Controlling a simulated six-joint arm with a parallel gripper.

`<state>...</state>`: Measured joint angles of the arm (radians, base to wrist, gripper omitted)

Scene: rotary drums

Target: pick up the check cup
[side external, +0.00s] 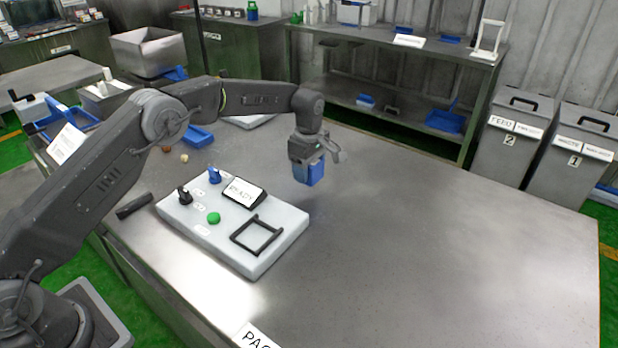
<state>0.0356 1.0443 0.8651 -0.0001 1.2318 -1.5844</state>
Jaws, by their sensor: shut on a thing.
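A blue cup (310,173), which I take to be the check cup, is held in my gripper (309,160) above the table, behind and to the right of the white control panel. My gripper points down and is shut on the cup. The cup's lower part shows below the fingers; its top and contents are hidden by the gripper. The cup looks upright and clear of the panel. I cannot tell exactly how high it is above the table.
The white panel (290,222) has a black square frame (257,233), a green button (214,218), a black knob (184,195), a blue knob (214,175) and a small display (243,192). Blue trays (197,136) lie at the back left. The table's right side (450,230) is clear.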

